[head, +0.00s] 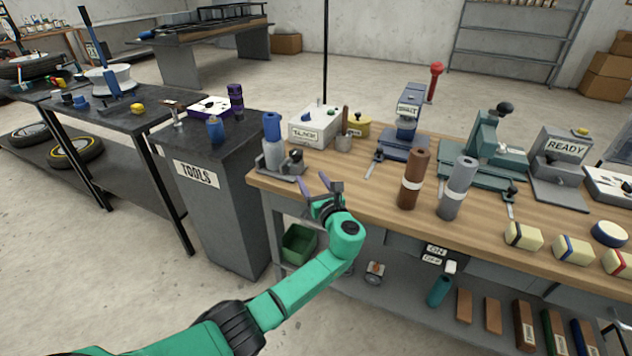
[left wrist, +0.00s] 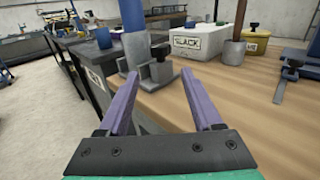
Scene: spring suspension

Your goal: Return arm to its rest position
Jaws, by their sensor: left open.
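My green left arm reaches in from the bottom left of the head view. Its left gripper (head: 325,188), with two purple fingers, is at the left front edge of the wooden workbench (head: 350,180). In the left wrist view the left gripper (left wrist: 167,110) is open, with nothing between its fingers. Beyond the fingers stands a grey cylinder with a blue top (head: 273,140) in a dark clamp base (head: 280,165). The fingers appear apart from it. My right gripper is in neither view.
A box marked SLACK (head: 313,125) and a yellow tin (head: 357,127) stand behind. Brown (head: 413,180) and grey (head: 458,187) cylinders stand upright to the right. A grey TOOLS cabinet (head: 215,200) is left of the bench. A green bin (head: 298,244) sits below. Open floor lies at the front left.

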